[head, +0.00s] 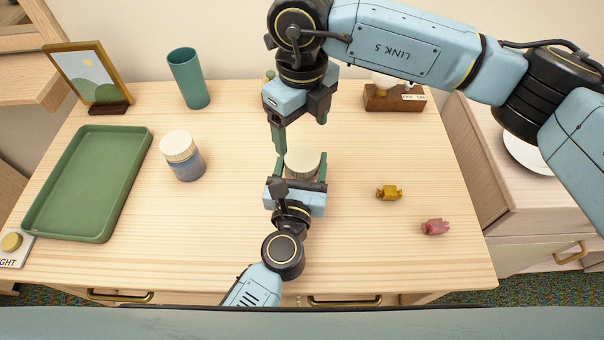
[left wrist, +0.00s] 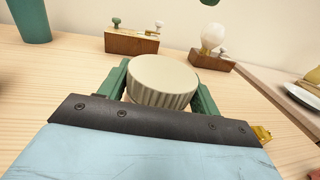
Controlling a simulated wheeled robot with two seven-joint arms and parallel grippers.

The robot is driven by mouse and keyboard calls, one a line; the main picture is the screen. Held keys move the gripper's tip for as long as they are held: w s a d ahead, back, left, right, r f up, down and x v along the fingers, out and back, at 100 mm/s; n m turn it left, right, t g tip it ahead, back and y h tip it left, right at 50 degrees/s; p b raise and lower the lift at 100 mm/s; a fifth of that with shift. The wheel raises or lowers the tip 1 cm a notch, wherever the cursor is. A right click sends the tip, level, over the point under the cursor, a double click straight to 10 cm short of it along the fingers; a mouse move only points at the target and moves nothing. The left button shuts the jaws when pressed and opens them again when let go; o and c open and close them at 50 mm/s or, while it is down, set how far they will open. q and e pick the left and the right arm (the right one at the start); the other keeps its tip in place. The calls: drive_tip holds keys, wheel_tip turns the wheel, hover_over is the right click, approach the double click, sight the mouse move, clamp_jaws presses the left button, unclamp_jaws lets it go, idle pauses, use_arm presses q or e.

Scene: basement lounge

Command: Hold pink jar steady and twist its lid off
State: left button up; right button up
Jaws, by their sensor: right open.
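The lid also shows in the left wrist view (left wrist: 163,80), on the jar. My left gripper (head: 301,168) reaches in from the front, its green fingers on either side of the jar and closed on it below the lid. My right gripper (head: 300,133) is open and empty, pointing down above and slightly behind the lid, apart from it.
A blue-grey jar with a cream lid (head: 184,163) stands left, near a green tray (head: 133,146), teal cup (head: 189,80) and picture frame (head: 95,75). Wrapped candies, yellow (head: 389,192) and pink (head: 435,227), lie right. A wooden block with a bulb (head: 380,98) stands behind.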

sight(302, 158)
use_arm(q)
drive_tip(key=c, duration=0.9)
use_arm(e)
drive_tip(key=shift+c, duration=0.2)
use_arm(q)
drive_tip(key=shift+c, duration=1.3)
use_arm(e)
drive_tip(key=shift+c, duration=0.8)
use_arm(q)
clamp_jaws()
use_arm(e)
drive_tip(key=shift+m, duration=0.3)
drive_tip(key=m, duration=0.4)
drive_tip(key=shift+a, duration=0.1)
drive_tip(key=m, duration=0.5)
drive_tip(key=shift+m, duration=0.4)
drive_tip(key=m, duration=0.3)
drive_tip(key=shift+m, duration=0.4)
drive_tip(key=m, duration=0.3)
drive_tip(key=shift+m, duration=0.4)
drive_tip(key=m, duration=0.8)
drive_tip(key=shift+m, duration=0.3)
drive_tip(key=shift+f, duration=4)
